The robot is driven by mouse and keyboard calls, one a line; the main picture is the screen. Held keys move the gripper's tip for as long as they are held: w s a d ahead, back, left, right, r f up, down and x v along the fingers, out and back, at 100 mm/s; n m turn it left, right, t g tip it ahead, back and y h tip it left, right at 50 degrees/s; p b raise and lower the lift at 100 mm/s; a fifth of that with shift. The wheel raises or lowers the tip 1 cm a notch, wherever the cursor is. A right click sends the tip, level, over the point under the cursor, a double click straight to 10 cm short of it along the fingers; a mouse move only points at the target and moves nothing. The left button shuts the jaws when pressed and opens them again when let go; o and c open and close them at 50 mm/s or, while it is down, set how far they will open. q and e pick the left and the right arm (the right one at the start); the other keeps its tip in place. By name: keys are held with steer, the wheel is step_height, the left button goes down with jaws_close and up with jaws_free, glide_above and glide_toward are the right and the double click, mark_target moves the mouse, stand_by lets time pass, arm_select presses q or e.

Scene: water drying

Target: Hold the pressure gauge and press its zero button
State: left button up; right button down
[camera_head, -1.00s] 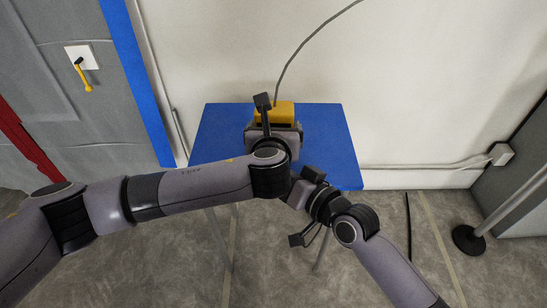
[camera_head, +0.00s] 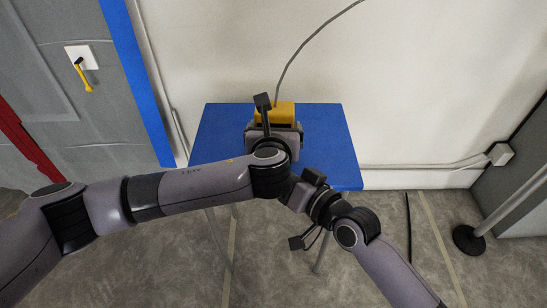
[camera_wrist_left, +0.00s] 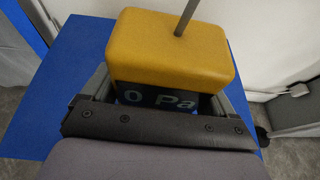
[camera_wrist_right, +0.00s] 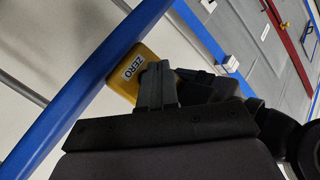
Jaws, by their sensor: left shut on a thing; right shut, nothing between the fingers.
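The pressure gauge is a yellow box (camera_head: 274,112) above the blue table, with a dark display that reads "0 Pa" in the left wrist view (camera_wrist_left: 172,45). My left gripper (camera_wrist_left: 162,92) is shut on it, one finger on each side. The gauge also shows in the right wrist view (camera_wrist_right: 122,88), with a white "ZERO" label on its yellow face. My right gripper (camera_wrist_right: 157,85) is shut and empty, its fingertips right beside that label. They overlap the gauge in this view; I cannot tell whether they touch it. The button itself is hidden. In the head view my left arm hides the right fingers.
The blue table (camera_head: 215,130) stands against a pale wall. A thin grey hose (camera_head: 305,45) runs up from the gauge. A post with a round black base (camera_head: 468,239) stands on the floor at right. My two arms cross closely in front of the table.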

steer(key=shift+s, duration=0.4)
steer(key=shift+s+a, duration=0.15)
steer(key=shift+s, duration=2.35)
arm_select(q)
steer(key=o, duration=1)
steer(key=shift+s+r, duration=0.1)
steer(key=shift+s, duration=0.05)
